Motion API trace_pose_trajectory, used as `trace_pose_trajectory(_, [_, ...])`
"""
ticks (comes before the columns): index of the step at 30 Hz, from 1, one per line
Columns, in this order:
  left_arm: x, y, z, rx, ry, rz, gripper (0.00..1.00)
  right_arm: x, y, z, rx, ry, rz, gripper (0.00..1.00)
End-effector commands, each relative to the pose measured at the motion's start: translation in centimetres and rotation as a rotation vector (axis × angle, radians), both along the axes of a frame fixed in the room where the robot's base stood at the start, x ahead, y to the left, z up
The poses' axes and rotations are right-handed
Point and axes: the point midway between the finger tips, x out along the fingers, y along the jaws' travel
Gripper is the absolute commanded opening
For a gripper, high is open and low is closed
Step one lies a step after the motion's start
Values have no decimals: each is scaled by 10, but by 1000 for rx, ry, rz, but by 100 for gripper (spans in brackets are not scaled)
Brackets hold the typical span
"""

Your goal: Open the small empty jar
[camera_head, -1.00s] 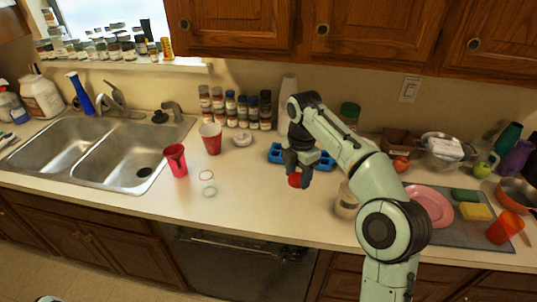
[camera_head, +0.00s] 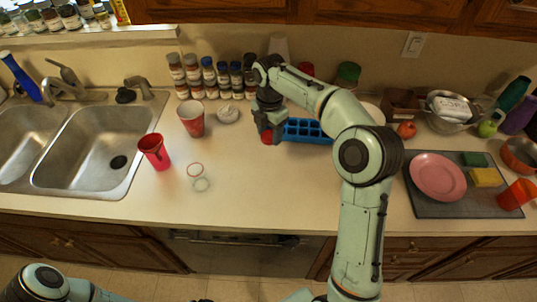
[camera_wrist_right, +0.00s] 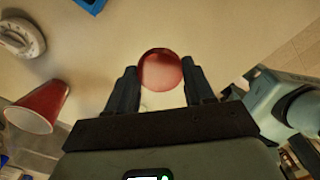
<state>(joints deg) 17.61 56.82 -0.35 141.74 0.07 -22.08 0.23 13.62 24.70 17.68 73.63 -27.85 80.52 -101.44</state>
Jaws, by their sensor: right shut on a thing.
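A small clear jar (camera_head: 198,178) with a reddish rim stands upright on the counter, in front of the striped red cup; I see no lid on it. My right gripper (camera_head: 268,137) points down at the left end of the blue tray, to the right of the jar and apart from it. It is shut on a round red lid-like thing (camera_wrist_right: 161,70), which sits between the fingers in the right wrist view. Whether it touches the counter is unclear. My left arm shows at the bottom left of the head view, but its gripper is out of view.
A red cup (camera_head: 154,151) stands by the sink (camera_head: 88,145), with a striped red cup (camera_head: 192,117) and a white round thing (camera_head: 228,114) behind. The blue tray (camera_head: 307,131) is beside my gripper. Spice jars line the wall. The front middle counter is clear.

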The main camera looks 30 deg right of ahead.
Motion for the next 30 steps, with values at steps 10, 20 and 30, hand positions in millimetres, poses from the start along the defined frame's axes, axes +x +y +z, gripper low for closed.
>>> trace_pose_trajectory(10, [-17, 0, -14, 0, 19, 0, 95, -1, 0, -71, 0, 2, 0, 16])
trace_pose_trajectory(20, [-24, 0, -21, 1, 27, 0, 95, -1, 0, -115, 1, 4, -1, 16])
trace_pose_trajectory(30, [-25, 0, -22, 0, 28, 0, 95, 1, 0, -129, 1, -2, -1, 16])
